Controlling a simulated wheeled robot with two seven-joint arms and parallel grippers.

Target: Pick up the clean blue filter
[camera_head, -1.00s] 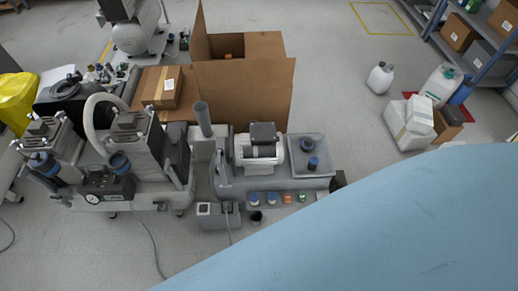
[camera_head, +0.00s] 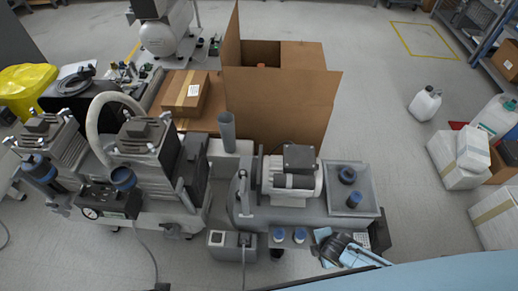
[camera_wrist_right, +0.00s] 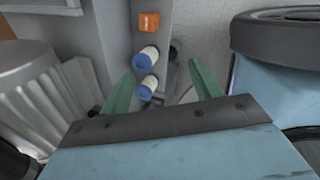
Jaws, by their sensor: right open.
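Two small filters with blue bands and white ends stand side by side on the front ledge of the compressor in the head view, the left one (camera_head: 279,235) and the right one (camera_head: 299,235). In the right wrist view, one filter (camera_wrist_right: 148,58) is above the other (camera_wrist_right: 147,88). My right gripper (camera_wrist_right: 165,68) is open, its green fingers spread on either side of the filters, which look nearer the left finger. I see no contact. In the head view its light blue and dark body is just right of the filters. My left gripper is not in view.
A grey tray (camera_head: 375,183) on the compressor holds two darker blue-topped parts. An orange piece (camera_wrist_right: 149,22) sits beyond the filters. A motor (camera_head: 290,178) stands behind the ledge. A dark round part (camera_wrist_right: 285,32) is at the wrist view's right.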

